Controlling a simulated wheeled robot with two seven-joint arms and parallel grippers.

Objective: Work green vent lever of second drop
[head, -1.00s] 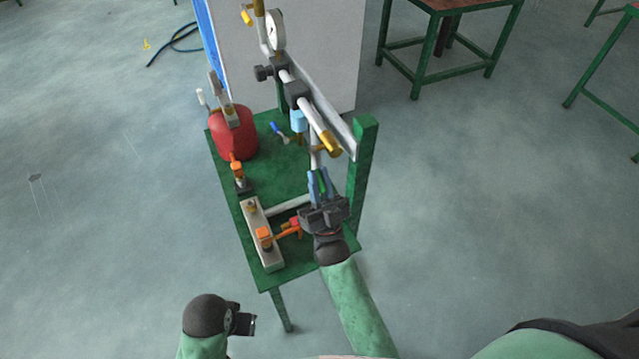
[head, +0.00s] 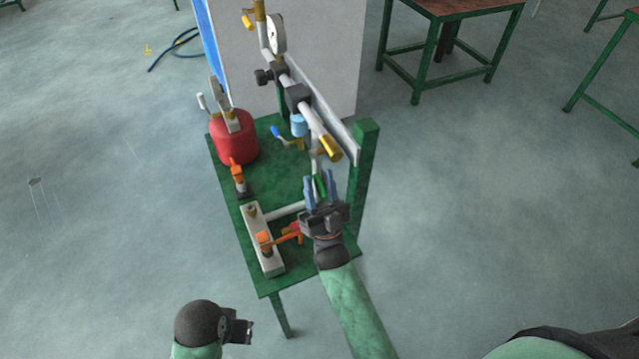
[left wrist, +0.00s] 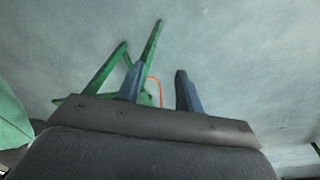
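The green vent lever (head: 320,185) shows as a small green piece between the blue fingers of my right gripper (head: 321,186), at the front right of the green bench. The fingers stand apart on either side of it; I cannot tell whether either touches it. The drop pipe above it is partly hidden by the gripper. My left gripper (head: 244,327) is low in the head view, in front of the bench and away from the lever. In the left wrist view its two fingers (left wrist: 160,90) are apart with nothing between them.
The green bench (head: 284,187) carries a red tank (head: 234,137), a grey block with orange-handled valves (head: 263,243) and a pipe with a gauge (head: 276,33). A bench post (head: 363,170) stands close right of my right gripper. Open floor lies around.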

